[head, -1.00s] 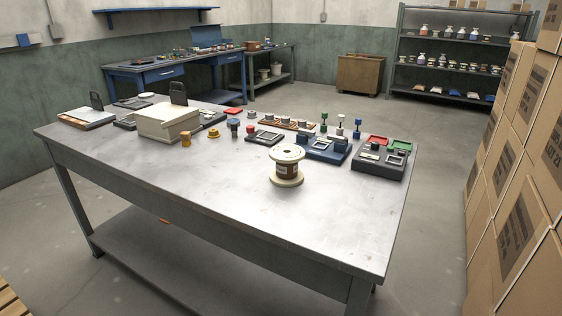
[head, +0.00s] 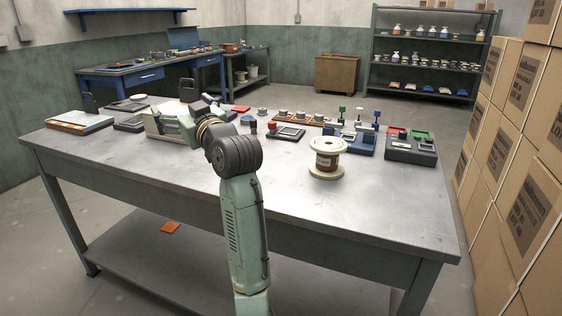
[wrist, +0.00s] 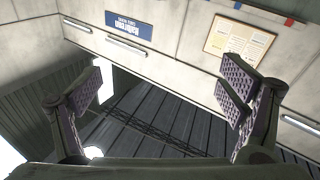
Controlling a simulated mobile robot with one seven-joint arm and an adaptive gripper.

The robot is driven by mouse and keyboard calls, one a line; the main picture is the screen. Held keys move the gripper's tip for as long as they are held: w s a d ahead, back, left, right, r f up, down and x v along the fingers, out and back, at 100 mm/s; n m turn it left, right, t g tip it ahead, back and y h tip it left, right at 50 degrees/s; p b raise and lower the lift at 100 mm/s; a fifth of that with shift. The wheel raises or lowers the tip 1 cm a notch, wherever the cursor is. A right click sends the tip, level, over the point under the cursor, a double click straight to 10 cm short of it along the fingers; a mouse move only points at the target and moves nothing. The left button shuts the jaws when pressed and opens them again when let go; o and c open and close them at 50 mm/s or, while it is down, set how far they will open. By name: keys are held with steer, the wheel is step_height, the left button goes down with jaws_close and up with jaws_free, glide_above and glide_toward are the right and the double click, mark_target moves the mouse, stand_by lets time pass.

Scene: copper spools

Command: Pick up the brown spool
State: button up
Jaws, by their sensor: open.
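The brown spool (head: 327,161) stands upright on the grey metal table (head: 350,220), right of the table's middle. It has cream flanges and a brown wound core with a white label. My arm reaches in over the table from the front, left of the spool and apart from it.
A dark tray (head: 411,147) with red and green parts sits right of the spool. A blue fixture (head: 350,142) stands behind it. Stacked cartons (head: 520,150) line the right side. The table's front right is bare.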

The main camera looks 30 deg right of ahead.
steer(key=shift+o, duration=0.7)
steer(key=s+d+f+m+g+h, duration=0.1)
steer(key=s+d+f+h, duration=0.1)
steer(key=d, duration=0.8)
steer(key=s+d+f+m+g+h, duration=0.1)
steer(key=s+d+f+m, duration=0.1)
steer(key=d, duration=0.8)
steer(key=shift+s+d+f+h+b, duration=0.25)
steer(key=shift+s+f+h+b, duration=0.2)
steer(key=shift+s+f, duration=0.3)
steer(key=m+g+h, duration=0.1)
steer(key=m+g, duration=0.1)
glide_toward(330, 144)
steer(key=x, duration=0.6)
steer(key=shift+w+a+r+p, duration=0.1)
steer(key=shift+w+r+p, duration=0.05)
steer(key=shift+r+p, duration=0.2)
steer(key=x, duration=0.2)
steer(key=f+p+x, duration=0.1)
steer(key=x, duration=0.1)
steer(key=shift+w+p, duration=0.25)
steer(key=shift+p, duration=0.05)
steer(key=shift+c, duration=0.4)
steer(key=c, duration=1.2)
steer(key=shift+c, duration=0.4)
